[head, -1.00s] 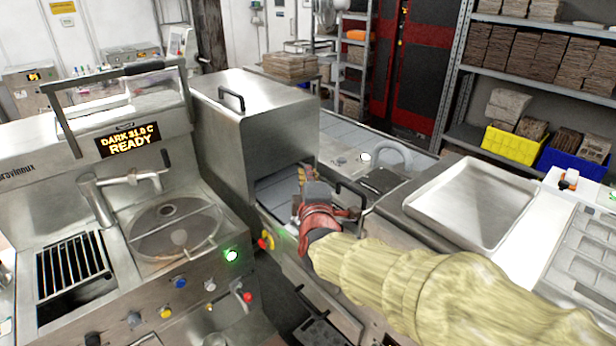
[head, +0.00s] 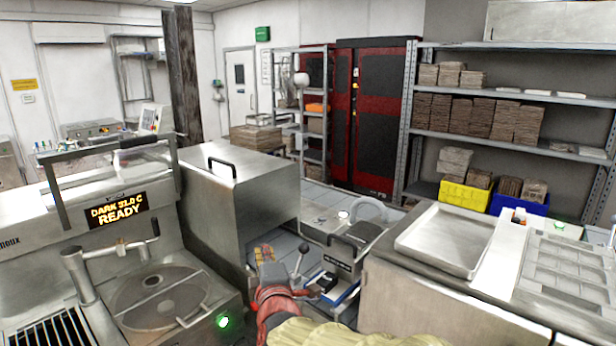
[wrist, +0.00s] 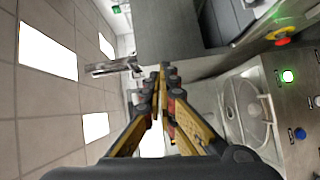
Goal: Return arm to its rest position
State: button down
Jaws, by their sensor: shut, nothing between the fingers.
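My gripper (wrist: 161,78) shows in the wrist view with its yellow and black fingers close together and nothing between them. Ceiling is on the left of that view and machine panels are on the right. In the head view my arm comes in at the bottom middle, with a red wrist part and a pale yellow sleeve.
The tempering machine (head: 160,295) with a READY display and green light stands at the left. A steel tray (head: 452,240) and a white mould (head: 565,275) lie on the right counter. A lever (head: 300,262) stands close to my wrist. Shelves (head: 500,138) are behind.

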jog(key=s+a+f+m+g+y, duration=0.1)
jog(key=s+a+f+m+g, duration=0.1)
jog(key=s+f+m+g, duration=0.3)
jog(key=s+a+f+g+y, duration=0.1)
jog(key=s+a+f, duration=0.15)
jog(key=f, duration=0.45)
jog(key=s+d+f+m+g+h, duration=0.1)
jog(key=s+d+f+m+g, duration=0.25)
jog(key=s, duration=0.35)
jog(key=s+d+m+g+h, duration=0.35)
jog(key=s+d+m, duration=0.45)
jog(key=s+d, duration=1.1)
jog(key=s+d+r+m+t+h, duration=0.1)
jog(key=d+r, duration=0.4)
jog(key=d, duration=0.5)
jog(key=shift+s+d+r+m+t+h, duration=0.15)
jog(key=shift+s+d+m+t+h, duration=0.35)
jog(key=shift+m, duration=0.55)
